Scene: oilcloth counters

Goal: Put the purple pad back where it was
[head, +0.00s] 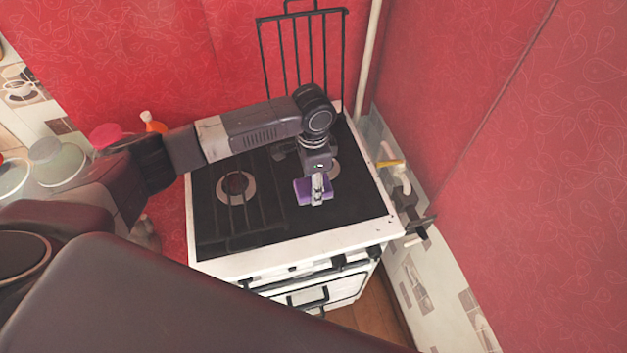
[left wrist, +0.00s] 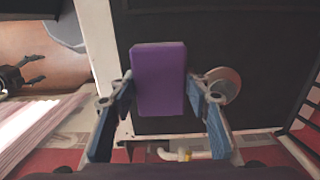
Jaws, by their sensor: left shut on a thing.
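The purple pad (head: 303,191) is a small block held upright between the fingers of my left gripper (head: 317,190), above the right part of the black hob. In the left wrist view the pad (left wrist: 158,78) fills the space between the two blue-lined fingers, and my left gripper (left wrist: 160,100) is shut on it. I cannot tell whether the pad touches the hob. A dark two-pronged shape at the left edge of the left wrist view looks like my right gripper (left wrist: 33,72), its fingers apart and empty, in front of the stove.
The white stove (head: 300,250) has a burner (head: 236,187) and a black grate on its left. A raised grate (head: 303,50) stands at the back. Red walls close in behind and right. A red lid (head: 108,134) and glass jars stand at left.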

